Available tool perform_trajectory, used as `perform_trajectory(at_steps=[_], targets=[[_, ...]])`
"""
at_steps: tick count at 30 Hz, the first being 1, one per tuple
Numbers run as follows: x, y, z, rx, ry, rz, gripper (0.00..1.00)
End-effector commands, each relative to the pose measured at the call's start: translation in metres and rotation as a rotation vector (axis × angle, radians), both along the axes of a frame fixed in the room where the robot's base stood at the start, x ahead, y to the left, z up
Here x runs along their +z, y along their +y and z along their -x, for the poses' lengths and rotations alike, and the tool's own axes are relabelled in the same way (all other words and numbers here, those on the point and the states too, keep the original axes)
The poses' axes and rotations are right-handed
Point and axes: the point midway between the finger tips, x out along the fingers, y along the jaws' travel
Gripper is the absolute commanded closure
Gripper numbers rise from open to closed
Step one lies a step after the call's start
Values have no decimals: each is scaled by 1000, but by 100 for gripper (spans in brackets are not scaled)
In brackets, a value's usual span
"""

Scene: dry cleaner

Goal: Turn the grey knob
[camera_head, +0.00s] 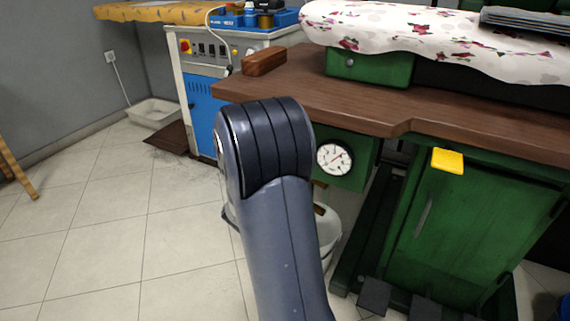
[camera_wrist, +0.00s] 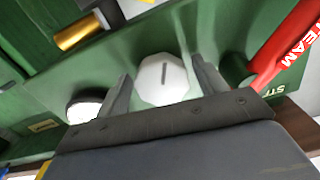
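The grey knob (camera_wrist: 162,80) is a pale, faceted disc with a dark slot line, on a green panel (camera_wrist: 145,35) in the wrist view. My gripper (camera_wrist: 161,70) is open, with one dark finger on each side of the knob. A gap shows between the knob and each finger. I cannot tell how far the fingertips reach along the knob's depth. In the head view my arm hides the knob and the gripper.
A red lever marked STEAM (camera_wrist: 290,50) is close right of the fingers, and a brass cylinder (camera_wrist: 80,33) is at upper left. A round gauge (camera_head: 335,157) sits under the brown tabletop (camera_head: 330,98). A white bucket (camera_head: 328,228) stands below. Floor at left is mostly clear.

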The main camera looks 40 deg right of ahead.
Motion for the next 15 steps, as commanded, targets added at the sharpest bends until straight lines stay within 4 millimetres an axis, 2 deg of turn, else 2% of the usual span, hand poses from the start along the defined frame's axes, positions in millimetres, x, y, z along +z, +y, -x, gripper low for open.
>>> perform_trajectory(at_steps=[3, 11, 15], targets=[[1, 0, 0, 0, 0, 1, 24], [1, 2, 0, 1, -2, 2, 24], [2, 15, 5, 3, -2, 2, 24]])
